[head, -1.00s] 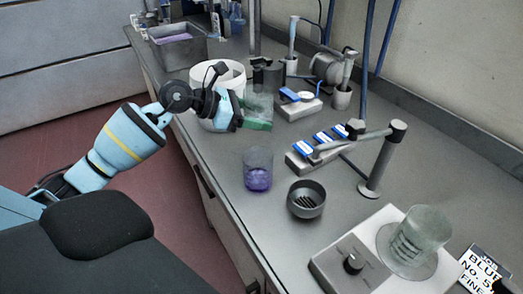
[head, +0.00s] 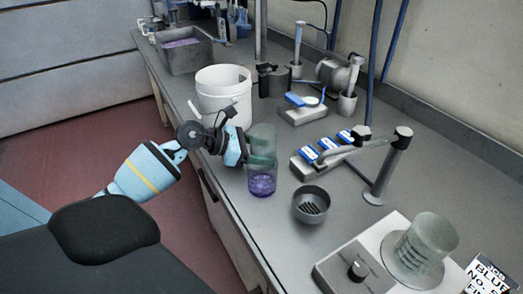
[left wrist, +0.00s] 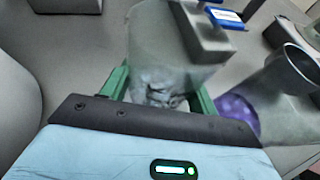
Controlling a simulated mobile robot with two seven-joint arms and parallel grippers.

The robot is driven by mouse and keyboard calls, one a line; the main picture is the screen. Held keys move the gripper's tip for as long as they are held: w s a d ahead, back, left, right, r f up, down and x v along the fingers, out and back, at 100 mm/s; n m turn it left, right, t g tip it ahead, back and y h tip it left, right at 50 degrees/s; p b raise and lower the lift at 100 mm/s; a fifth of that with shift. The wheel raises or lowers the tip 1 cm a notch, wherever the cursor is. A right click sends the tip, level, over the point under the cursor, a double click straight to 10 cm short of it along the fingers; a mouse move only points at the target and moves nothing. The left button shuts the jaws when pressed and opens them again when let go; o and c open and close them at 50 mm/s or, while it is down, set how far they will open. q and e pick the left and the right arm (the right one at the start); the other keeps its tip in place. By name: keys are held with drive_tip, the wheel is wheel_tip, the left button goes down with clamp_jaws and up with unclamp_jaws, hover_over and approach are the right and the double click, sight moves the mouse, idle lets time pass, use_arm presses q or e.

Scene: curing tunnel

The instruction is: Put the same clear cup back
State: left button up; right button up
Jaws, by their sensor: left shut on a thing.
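My left gripper (head: 260,152) is shut on a clear cup (head: 262,133), near the bench's left edge. In the left wrist view the clear cup (left wrist: 165,45) stands between the green fingers (left wrist: 162,92) and looks empty. In the head view a second clear cup with purple content (head: 262,184) stands on the bench just in front of the gripper and overlaps it. It also shows right of the fingers in the left wrist view (left wrist: 240,108). Whether the held cup's base touches the bench is hidden. My right gripper is not in view.
A white bucket (head: 224,98) stands behind my gripper. A rack with blue-labelled pieces (head: 305,168) lies to the right, and a dark bowl (head: 311,207) in front. A glass vessel (head: 428,238) stands on a pale device (head: 338,268). Bare bench lies in front of the bowl.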

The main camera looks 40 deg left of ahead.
use_arm(q)
drive_tip(key=o, duration=0.7)
drive_tip(key=shift+f, duration=0.15)
drive_tip(key=o, duration=0.4)
drive_tip(key=shift+o, duration=0.2)
drive_tip(key=shift+r, duration=0.25)
drive_tip(key=b+v, duration=0.1)
drive_tip(key=v, duration=0.9)
drive_tip(key=shift+s+a, duration=0.1)
drive_tip(key=shift+a, duration=0.1)
drive_tip(key=shift+v, duration=0.8)
